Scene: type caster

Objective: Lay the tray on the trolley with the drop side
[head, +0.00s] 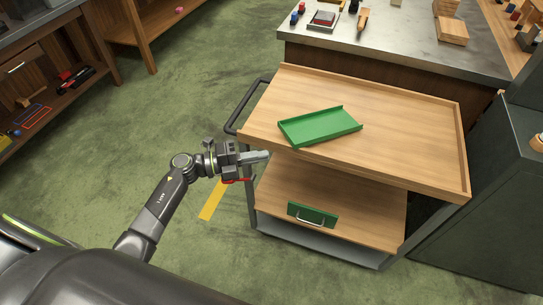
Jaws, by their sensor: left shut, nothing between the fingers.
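The green tray (318,127) lies flat on the wooden top deck of the trolley (400,125), toward its left half. The deck's raised rim shows along the back and right sides. The front edge nearest me looks to have no raised side. A green panel with a metal handle (312,214) is at the lower shelf. My left gripper (262,157) is shut and empty, just in front of the deck's left front corner and apart from the tray. My right gripper is not in view.
A dark push handle (243,103) is at the trolley's left end. A workbench (400,40) with blocks and tools stands behind it, and a dark cabinet (480,215) stands close at the right. Open green floor (200,80) lies to the left, with a yellow strip (212,201).

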